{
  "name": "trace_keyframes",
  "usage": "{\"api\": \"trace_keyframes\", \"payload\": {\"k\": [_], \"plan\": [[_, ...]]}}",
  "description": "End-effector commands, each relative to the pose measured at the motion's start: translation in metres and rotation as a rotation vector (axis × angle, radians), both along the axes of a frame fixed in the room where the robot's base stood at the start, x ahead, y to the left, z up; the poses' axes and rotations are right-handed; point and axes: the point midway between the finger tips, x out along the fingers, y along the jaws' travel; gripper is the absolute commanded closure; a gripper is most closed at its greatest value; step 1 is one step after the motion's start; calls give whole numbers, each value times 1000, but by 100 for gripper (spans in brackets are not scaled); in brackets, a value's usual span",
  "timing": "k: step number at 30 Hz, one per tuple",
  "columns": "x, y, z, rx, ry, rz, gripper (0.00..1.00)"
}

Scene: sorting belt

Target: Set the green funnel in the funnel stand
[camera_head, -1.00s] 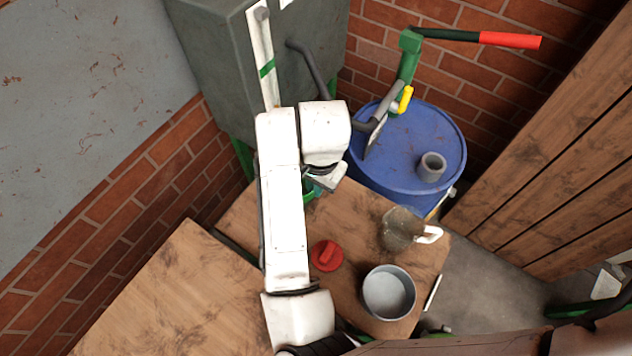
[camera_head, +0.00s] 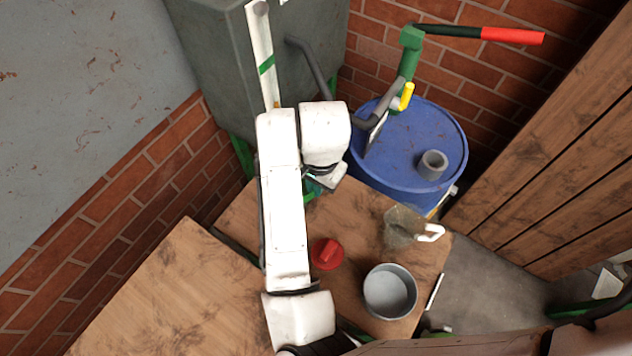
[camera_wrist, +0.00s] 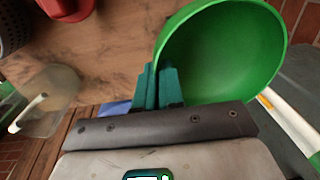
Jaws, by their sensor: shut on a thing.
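The green funnel (camera_wrist: 225,50) fills the upper middle of the wrist view, its wide bowl facing the camera. My gripper (camera_wrist: 158,78) has its teal fingers closed together at the funnel's left rim, and they hold it. In the head view my gripper (camera_head: 322,184) is over the far end of the small wooden table, mostly behind my white arm. Only a sliver of green shows beside it there. I cannot make out the funnel stand in either view; my arm may hide it.
On the small table (camera_head: 358,212) are a red knobbed piece (camera_head: 326,254), a grey round pot (camera_head: 390,291) and a clear jug (camera_head: 404,228) with a white handle. A blue drum (camera_head: 410,150) with a hand pump and a grey ring (camera_head: 432,165) stands behind.

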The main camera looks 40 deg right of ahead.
Motion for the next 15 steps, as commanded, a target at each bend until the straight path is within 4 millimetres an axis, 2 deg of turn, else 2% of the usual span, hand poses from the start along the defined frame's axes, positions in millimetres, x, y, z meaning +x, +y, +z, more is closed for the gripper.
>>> {"api": "trace_keyframes", "payload": {"k": [2, 3, 12, 15], "plan": [[0, 0, 0, 0, 0, 0, 100], [0, 0, 0, 0, 0, 0, 91], [0, 0, 0, 0, 0, 0, 63], [0, 0, 0, 0, 0, 0, 63]]}}
